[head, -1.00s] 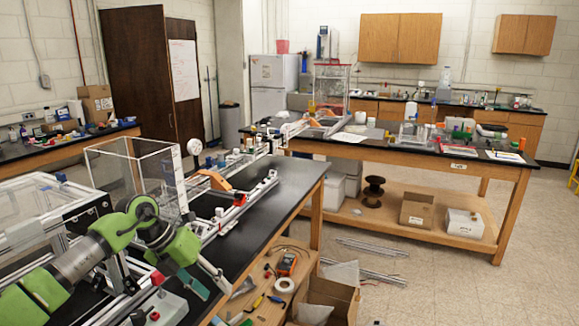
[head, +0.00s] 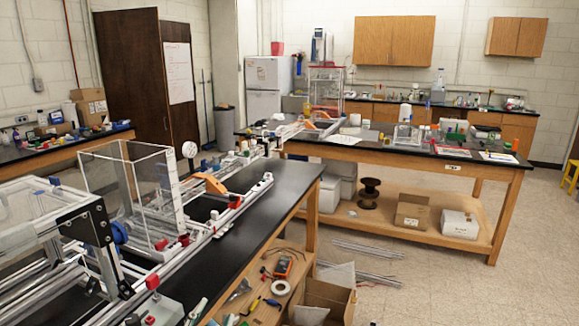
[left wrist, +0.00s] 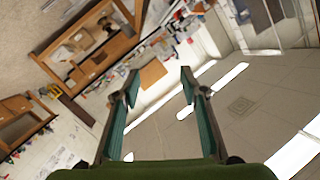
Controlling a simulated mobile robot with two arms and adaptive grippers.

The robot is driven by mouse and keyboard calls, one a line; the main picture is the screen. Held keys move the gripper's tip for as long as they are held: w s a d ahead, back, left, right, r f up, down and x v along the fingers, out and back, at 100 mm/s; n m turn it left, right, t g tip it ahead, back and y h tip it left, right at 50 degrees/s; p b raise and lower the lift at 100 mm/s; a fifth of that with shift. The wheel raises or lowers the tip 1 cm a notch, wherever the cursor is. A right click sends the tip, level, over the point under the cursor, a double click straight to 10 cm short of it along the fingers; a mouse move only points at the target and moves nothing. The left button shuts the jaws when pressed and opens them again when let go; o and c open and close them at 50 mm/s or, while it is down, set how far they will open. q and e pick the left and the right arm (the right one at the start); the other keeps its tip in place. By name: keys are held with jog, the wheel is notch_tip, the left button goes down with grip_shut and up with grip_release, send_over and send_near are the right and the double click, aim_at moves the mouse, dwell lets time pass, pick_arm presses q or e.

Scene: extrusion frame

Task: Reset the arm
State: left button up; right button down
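My left gripper (left wrist: 159,73) shows in the left wrist view with its two teal-lined fingers apart and nothing between them. Beyond the fingers the room appears steeply tilted, with ceiling panels and bright light strips (left wrist: 215,75) on the right side. My left arm's green links no longer show clearly in the head view. My right gripper is in neither view.
The extrusion frame (head: 225,215) with a clear box (head: 128,190) runs along the black bench (head: 262,222) at the left. A wooden-legged table (head: 400,152) stands behind. The floor (head: 470,290) at the right is mostly clear.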

pick_arm(q)
jog(key=s+a+f+n+g+y, duration=0.1)
jog(key=s+a+f+n+g, duration=0.15)
jog(key=s+f, duration=0.4)
jog(key=s+a+f+n+g+y, duration=0.1)
jog(key=s+a+f+g, duration=0.1)
jog(key=s+f+g, duration=0.35)
jog(key=s+f+n+g+h, duration=0.1)
jog(key=s+f+g, duration=0.15)
jog(key=s, duration=0.65)
jog(key=s+f+n+g, duration=0.15)
jog(key=s+f, duration=0.25)
jog(key=s, duration=0.4)
notch_tip(320, 180, down, 25)
jog(key=s+m+g, duration=0.1)
jog(key=s+g, duration=0.1)
jog(key=s+a+f+g, duration=0.1)
jog(key=s+a+f, duration=0.1)
jog(key=s+f, duration=1.5)
jog(key=shift+s+a+f, duration=0.3)
jog(key=shift+s+f, duration=0.05)
jog(key=shift+s, duration=0.15)
jog(key=shift+c, duration=1.6)
